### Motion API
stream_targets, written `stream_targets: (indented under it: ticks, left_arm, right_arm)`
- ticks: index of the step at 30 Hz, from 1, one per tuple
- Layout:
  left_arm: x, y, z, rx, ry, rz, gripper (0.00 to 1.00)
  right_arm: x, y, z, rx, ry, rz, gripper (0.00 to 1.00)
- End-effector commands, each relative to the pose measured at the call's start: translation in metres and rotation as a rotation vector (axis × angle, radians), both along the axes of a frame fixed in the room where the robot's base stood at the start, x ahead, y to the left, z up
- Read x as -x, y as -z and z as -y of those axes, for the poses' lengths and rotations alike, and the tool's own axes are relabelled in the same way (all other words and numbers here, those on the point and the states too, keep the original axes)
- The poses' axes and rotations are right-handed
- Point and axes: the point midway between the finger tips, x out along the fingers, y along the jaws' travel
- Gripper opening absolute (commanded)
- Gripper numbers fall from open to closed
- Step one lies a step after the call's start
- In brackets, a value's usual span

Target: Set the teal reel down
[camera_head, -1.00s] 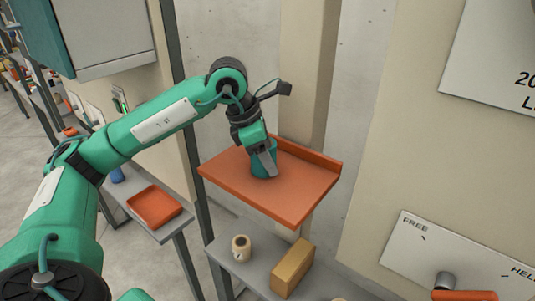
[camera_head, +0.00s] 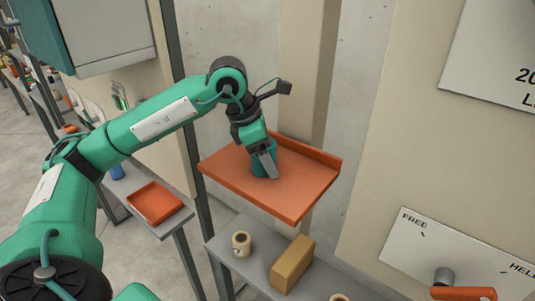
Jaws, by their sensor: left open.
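The teal reel (camera_head: 259,163) stands on the orange shelf (camera_head: 300,195), left of the shelf's middle. My left gripper (camera_head: 267,170) comes down over the reel from above, with its fingers at the reel and partly covering it. The gripper is open around or beside the reel; the far finger is hidden, so I cannot tell which. The reel appears to rest on the shelf surface. My right gripper is not in view.
Below the shelf, a grey bench holds a cream roll (camera_head: 241,243) and a tan box (camera_head: 292,264). An orange tray (camera_head: 154,203) lies on a side table at left. An orange handle (camera_head: 463,293) is at lower right. The shelf's right part is clear.

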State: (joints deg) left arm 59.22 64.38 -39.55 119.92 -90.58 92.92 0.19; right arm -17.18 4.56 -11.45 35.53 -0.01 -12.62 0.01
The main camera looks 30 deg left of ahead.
Motion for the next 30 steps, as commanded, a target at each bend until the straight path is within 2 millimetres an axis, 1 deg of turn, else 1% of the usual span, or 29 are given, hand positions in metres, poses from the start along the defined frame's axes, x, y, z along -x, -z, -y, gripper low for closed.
stream_targets:
  ticks: [5, 10, 15, 18, 24, 30]
  left_arm:
    - [0.006, -0.024, -0.008, 0.000, -0.002, 0.006, 0.72]
    - [0.015, -0.056, -0.018, 0.001, 0.000, 0.007, 0.72]
    - [0.023, -0.084, -0.027, 0.001, 0.000, 0.005, 0.72]
    - [0.025, -0.096, -0.030, 0.001, -0.002, 0.003, 0.72]
    - [0.029, -0.109, -0.034, 0.001, 0.000, 0.001, 0.72]
    - [0.030, -0.111, -0.035, 0.000, 0.000, 0.000, 0.72]
  right_arm:
    - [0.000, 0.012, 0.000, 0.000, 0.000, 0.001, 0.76]
    - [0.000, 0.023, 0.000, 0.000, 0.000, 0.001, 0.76]
    - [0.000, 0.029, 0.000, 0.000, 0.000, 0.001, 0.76]
    - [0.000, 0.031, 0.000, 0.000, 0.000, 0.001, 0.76]
    - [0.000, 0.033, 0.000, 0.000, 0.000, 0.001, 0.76]
    - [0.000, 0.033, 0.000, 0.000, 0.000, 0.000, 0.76]
